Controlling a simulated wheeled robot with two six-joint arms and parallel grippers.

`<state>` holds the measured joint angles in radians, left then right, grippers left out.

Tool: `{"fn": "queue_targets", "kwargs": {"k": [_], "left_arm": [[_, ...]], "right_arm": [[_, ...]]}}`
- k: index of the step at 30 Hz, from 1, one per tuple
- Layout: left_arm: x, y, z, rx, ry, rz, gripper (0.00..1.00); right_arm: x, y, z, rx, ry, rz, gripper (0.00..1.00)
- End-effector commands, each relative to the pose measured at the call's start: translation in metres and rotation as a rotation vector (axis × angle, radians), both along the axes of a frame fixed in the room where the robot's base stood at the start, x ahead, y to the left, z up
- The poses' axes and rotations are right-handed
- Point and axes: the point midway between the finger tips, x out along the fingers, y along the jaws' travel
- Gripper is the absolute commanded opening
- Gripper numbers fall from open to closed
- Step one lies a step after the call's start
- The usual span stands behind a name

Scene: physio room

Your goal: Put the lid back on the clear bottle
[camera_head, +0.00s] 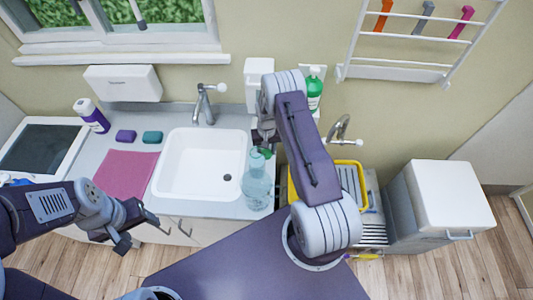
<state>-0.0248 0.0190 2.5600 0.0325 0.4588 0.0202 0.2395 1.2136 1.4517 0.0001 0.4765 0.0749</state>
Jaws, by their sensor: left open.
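The clear bottle (257,187), pale blue and see-through, stands upright on the counter at the right of the sink. A small green piece, which looks like the lid (265,153), shows at the bottle's top, just below my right gripper (264,138). I cannot tell whether it sits on the bottle's mouth or is held above it. My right gripper is partly hidden by its own arm, and its fingers are not clear. My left gripper (138,230) is open and empty in front of the counter, below the pink cloth and well left of the bottle.
The white sink (200,163) with its tap (204,104) lies left of the bottle. A green pump bottle (314,92) stands behind my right arm. A yellow tub (358,172) is at the right. A pink cloth (112,174) and two small blocks lie on the left counter.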

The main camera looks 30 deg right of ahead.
Motion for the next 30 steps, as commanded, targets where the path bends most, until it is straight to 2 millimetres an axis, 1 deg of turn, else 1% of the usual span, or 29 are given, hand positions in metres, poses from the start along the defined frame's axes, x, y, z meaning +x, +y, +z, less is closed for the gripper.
{"fn": "queue_targets", "kwargs": {"k": [8, 11, 14, 17, 18, 24, 30], "left_arm": [[0.000, 0.000, 0.000, 0.000, 0.000, 0.000, 0.63], [0.000, 0.000, -0.003, 0.000, 0.000, 0.000, 0.63], [0.000, 0.000, -0.008, 0.000, 0.000, 0.000, 0.63], [0.000, 0.000, -0.016, 0.000, 0.000, 0.000, 0.63], [0.000, 0.000, -0.021, 0.000, 0.000, 0.000, 0.63], [0.000, 0.000, -0.035, 0.000, 0.000, 0.000, 0.63], [0.000, 0.000, -0.046, 0.000, 0.000, 0.000, 0.63]], "right_arm": [[0.000, 0.000, 0.000, 0.000, 0.000, 0.000, 0.05], [0.000, 0.000, 0.004, 0.000, -0.001, 0.000, 0.05], [0.001, 0.000, 0.013, -0.001, -0.003, 0.000, 0.05], [0.002, 0.000, 0.030, -0.002, -0.006, 0.000, 0.05], [0.001, 0.000, 0.039, -0.002, -0.006, 0.000, 0.05], [-0.018, -0.044, 0.065, -0.001, -0.004, -0.006, 0.05], [-0.035, -0.083, 0.091, -0.002, -0.003, -0.005, 0.05]]}}
